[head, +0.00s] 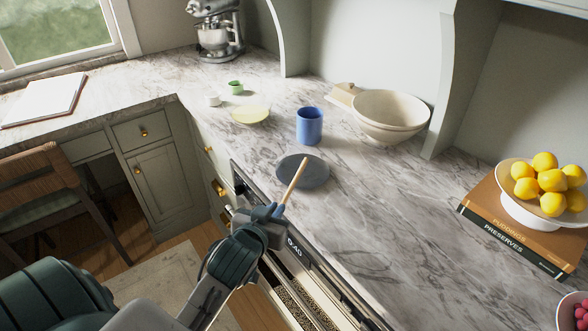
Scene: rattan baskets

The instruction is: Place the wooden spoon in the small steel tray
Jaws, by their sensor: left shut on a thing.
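The wooden spoon (295,180) shows as a thin, light wooden stick, tilted with its far end up and to the right. My left gripper (277,209) is shut on its near end, at the front edge of the counter. A dark grey, flat, round piece (316,173) lies on the counter behind the spoon in the picture. I cannot tell whether the spoon touches it. No thing in view is clearly a small steel tray, and I cannot tell whether the round piece is it. My right gripper is not in view.
A blue cup (310,126), a cream bowl (391,116) and a shallow yellowish dish (250,115) stand farther back. Lemons in a white bowl (528,210) rest on books (514,235) at right. The marble counter (400,220) between is clear.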

